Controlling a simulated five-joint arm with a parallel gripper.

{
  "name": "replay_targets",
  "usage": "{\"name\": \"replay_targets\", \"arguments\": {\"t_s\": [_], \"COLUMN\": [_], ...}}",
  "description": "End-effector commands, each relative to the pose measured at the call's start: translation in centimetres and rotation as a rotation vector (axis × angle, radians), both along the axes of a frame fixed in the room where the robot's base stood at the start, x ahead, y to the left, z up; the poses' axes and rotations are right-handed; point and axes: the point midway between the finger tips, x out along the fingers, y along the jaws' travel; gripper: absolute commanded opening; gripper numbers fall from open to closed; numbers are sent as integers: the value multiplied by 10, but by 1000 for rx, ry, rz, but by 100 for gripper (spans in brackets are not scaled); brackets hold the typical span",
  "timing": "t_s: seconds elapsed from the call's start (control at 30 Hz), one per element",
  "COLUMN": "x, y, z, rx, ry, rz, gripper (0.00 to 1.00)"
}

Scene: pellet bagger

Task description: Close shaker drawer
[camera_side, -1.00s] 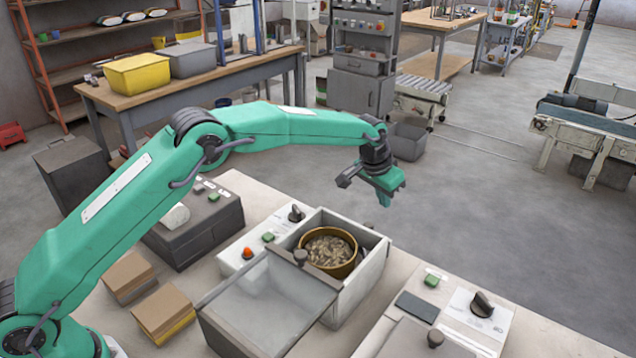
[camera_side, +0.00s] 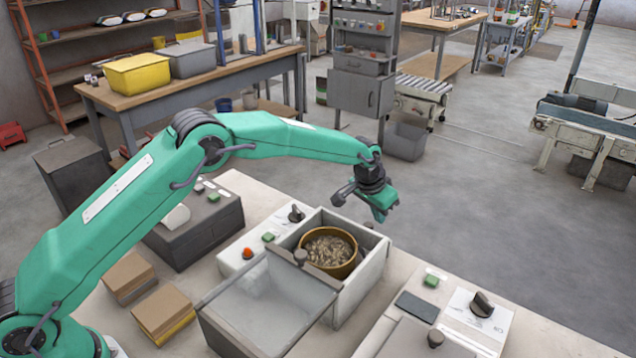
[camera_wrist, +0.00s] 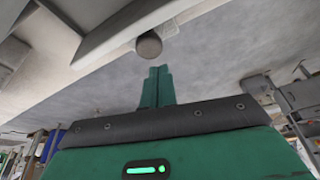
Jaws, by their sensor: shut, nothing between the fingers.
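The shaker stands on the bench with its white open-topped box (camera_side: 362,283) exposed. Inside the box is a brass round pan (camera_side: 354,263) of brownish pellets. A grey, dark-rimmed section (camera_side: 268,305) adjoins the box at the lower left, with a round knob (camera_side: 301,256) at the shared edge. I cannot tell for certain which of these parts is the drawer. My gripper (camera_side: 381,217) is shut and empty, pointing down above the box's far right end, apart from it. In the wrist view my gripper's fingertips (camera_wrist: 160,71) are together, below a dark round knob (camera_wrist: 149,45).
A panel with a black dial (camera_side: 296,213) and coloured buttons lies beside the box. A second unit with a knob (camera_side: 435,338) stands at the lower right. Brown blocks (camera_side: 162,309) lie at the left of the bench.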

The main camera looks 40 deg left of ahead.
Motion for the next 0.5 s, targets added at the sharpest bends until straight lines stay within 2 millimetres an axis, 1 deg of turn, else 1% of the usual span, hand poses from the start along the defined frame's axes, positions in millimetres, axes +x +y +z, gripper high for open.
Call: {"name": "replay_targets", "arguments": {"t_s": [0.2,0.5], "x": [-10,-13], "y": [2,3], "z": [0,0], "rx": [0,0], "ry": [1,0], "rz": [0,0], "gripper": [0,0]}}
